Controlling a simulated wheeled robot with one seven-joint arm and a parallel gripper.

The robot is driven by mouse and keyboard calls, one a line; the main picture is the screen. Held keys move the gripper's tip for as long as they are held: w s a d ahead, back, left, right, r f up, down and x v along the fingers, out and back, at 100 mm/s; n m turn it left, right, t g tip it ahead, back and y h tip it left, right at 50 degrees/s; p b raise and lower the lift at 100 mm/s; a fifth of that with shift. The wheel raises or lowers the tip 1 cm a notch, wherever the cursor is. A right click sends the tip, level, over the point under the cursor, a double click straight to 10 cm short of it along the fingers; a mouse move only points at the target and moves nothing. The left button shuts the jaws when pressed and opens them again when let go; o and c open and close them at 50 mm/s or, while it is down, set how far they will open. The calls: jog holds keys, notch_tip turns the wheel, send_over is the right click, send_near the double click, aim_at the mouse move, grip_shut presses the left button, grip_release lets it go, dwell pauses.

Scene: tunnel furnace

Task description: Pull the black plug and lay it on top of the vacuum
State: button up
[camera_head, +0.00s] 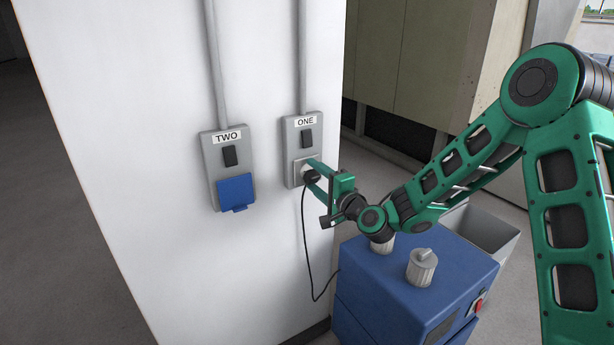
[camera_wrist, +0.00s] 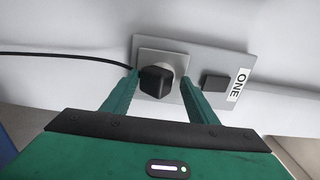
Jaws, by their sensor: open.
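The black plug (camera_wrist: 157,82) sits in the socket of the outlet box labelled ONE (camera_head: 291,150) on the white wall. In the head view the plug (camera_head: 309,177) is partly hidden by my gripper. My gripper (camera_head: 312,174) is open at the outlet; in the wrist view its two green fingers (camera_wrist: 157,88) stand on either side of the plug, with a gap visible at the right finger. A black cord (camera_head: 308,245) hangs from the plug to the blue vacuum (camera_head: 365,290). The vacuum stands below at the right of the wall, its flat blue top carrying grey cylindrical parts.
Outlet box TWO (camera_head: 213,155) with a blue cover (camera_head: 235,191) is left of ONE. Grey conduits (camera_head: 302,60) run up the wall. A grey bin (camera_head: 484,228) stands behind the vacuum.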

aim_at(316, 180)
jog(key=shift+a+f, duration=0.2)
jog(key=shift+f, duration=0.1)
dwell(1.1)
jog(key=c, duration=1.2)
jog(key=shift+v, duration=2.95)
jog(key=shift+w+d+f, duration=0.1)
jog(key=shift+d, duration=0.05)
